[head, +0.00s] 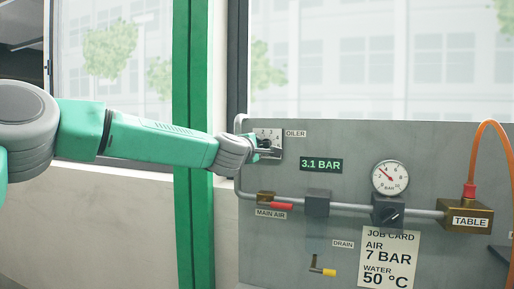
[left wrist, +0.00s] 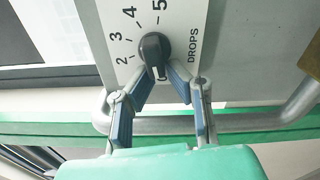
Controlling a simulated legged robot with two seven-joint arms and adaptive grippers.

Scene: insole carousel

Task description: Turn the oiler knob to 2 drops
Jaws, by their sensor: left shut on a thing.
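The oiler plate (head: 276,134) is a white scale at the panel's upper left, beside the OILER label. In the left wrist view the plate (left wrist: 190,15) shows the numbers 2, 3, 4 and 5 and the word DROPS. The dark oiler knob (left wrist: 153,46) sits in the middle of the scale. A light mark on it points down in that picture, between my fingers, away from the 2. My left gripper (left wrist: 158,69) is shut on the knob, one finger on each side. In the head view my left gripper (head: 261,149) hides much of the knob. My right gripper is not in view.
A grey pipe (head: 345,206) runs below the oiler and bends up close to my left gripper. The red main air handle (head: 282,206), a 3.1 BAR display (head: 321,165), a gauge (head: 390,178), a yellow-tipped drain handle (head: 329,272) and the job card (head: 388,262) are further along.

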